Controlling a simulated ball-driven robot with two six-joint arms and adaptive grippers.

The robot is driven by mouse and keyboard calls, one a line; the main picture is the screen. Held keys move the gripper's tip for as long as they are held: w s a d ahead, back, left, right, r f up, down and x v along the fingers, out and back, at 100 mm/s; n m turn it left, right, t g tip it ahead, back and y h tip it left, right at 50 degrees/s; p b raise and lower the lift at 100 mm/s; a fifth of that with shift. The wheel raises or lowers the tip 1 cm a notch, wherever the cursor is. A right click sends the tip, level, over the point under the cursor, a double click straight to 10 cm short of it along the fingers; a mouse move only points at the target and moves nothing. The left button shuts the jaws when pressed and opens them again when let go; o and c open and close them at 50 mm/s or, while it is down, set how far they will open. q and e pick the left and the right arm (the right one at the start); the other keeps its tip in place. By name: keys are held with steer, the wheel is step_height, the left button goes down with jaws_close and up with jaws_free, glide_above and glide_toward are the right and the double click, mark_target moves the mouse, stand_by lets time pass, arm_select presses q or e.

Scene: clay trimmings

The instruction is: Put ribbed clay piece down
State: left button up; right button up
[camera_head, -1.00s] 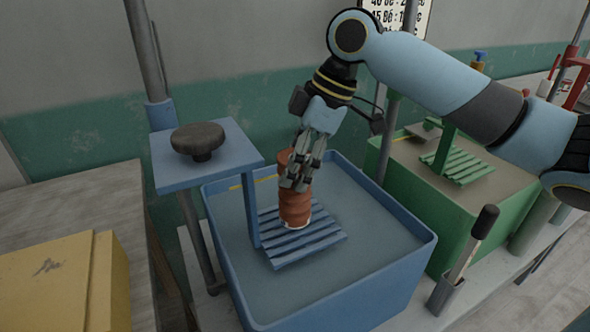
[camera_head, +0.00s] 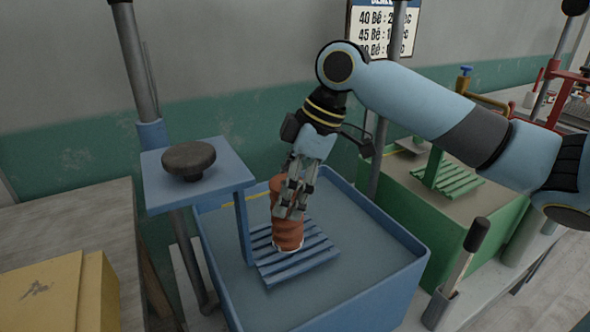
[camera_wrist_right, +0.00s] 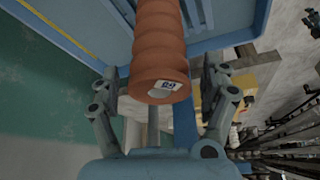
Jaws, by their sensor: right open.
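The ribbed clay piece (camera_head: 288,238) is a reddish-brown ridged cylinder. It stands roughly upright on the slatted blue rack (camera_head: 318,250) in the blue tub (camera_head: 385,275). My right gripper (camera_head: 288,212) is open, with its fingers around the upper part of the piece in the head view, hiding some of it. In the right wrist view the ribbed clay piece (camera_wrist_right: 160,45) lies between the spread fingers of the right gripper (camera_wrist_right: 161,78), with gaps on both sides and a small white label on its near end. My left gripper is not in view.
A blue platform (camera_head: 205,182) with a dark round knob (camera_head: 194,160) stands left of the tub. A green tub (camera_head: 400,190) with a green slatted rack (camera_head: 450,180) is on the right. A yellow box (camera_head: 45,300) sits at the lower left. The tub's right side is clear.

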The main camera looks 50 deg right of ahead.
steer(key=p+v, duration=0.1)
steer(key=v, duration=1)
steer(key=shift+r, duration=0.35)
steer(key=shift+s+d, duration=0.1)
steer(key=shift+s, duration=0.05)
